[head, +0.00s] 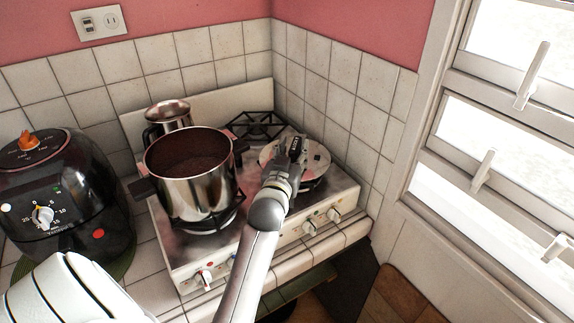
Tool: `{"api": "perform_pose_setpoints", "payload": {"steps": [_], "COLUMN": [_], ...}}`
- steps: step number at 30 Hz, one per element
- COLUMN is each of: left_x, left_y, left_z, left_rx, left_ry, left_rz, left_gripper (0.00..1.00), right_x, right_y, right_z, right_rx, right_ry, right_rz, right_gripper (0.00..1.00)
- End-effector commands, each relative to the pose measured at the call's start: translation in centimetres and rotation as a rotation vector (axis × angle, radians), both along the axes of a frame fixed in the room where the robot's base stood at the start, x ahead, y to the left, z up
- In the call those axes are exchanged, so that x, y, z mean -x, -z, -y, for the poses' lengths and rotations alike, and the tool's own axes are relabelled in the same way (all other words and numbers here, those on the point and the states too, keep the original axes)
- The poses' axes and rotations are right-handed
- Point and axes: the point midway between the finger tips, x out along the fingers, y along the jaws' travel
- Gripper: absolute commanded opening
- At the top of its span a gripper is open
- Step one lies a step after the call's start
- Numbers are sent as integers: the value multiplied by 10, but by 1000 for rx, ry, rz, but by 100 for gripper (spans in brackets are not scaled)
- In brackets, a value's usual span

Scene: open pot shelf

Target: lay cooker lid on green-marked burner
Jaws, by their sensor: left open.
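A round, pale silvery disc that looks like the cooker lid (318,160) lies over the front right burner of the cooker (185,248). My left gripper (297,147) is open and is at the lid, over its middle in the picture. It hides part of the lid, so I cannot tell whether the fingers touch it. A large steel pot (190,192) with dark handles stands on the front left burner. The back right burner (258,124) is bare, with its black grate showing. I cannot make out a green mark on any burner. My right gripper is not in view.
A smaller steel pot (168,115) with a dark handle stands behind the large pot. A black air fryer (75,190) stands on the left on a green mat. Tiled walls close off the back and right. A window (500,130) is further right.

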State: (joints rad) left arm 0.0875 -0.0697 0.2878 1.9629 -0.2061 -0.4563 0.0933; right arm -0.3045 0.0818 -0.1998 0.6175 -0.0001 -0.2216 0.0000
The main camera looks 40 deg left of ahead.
Motion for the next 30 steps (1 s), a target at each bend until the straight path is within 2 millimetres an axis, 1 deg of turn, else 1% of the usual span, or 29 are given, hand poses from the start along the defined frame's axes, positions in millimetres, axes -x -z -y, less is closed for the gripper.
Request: {"api": "perform_pose_setpoints", "payload": {"steps": [1, 9, 15, 18, 21, 30], "left_x": [8, 57, 88, 96, 101, 102], "left_y": [3, 4, 3, 2, 1, 0], "left_z": [3, 22, 34, 38, 39, 40], "left_rx": [2, 2, 1, 1, 0, 1], "left_ry": [0, 0, 0, 0, 0, 0], "left_rz": [-1, -2, -3, -2, -2, -2], "left_gripper": [41, 41, 41, 41, 41, 41], "right_x": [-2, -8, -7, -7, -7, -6], "right_y": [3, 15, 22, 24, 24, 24], "right_z": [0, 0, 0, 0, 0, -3], "right_rx": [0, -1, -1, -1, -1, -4], "right_ry": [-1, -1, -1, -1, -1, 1], "right_rz": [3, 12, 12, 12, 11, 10], "right_gripper": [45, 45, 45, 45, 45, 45]}}
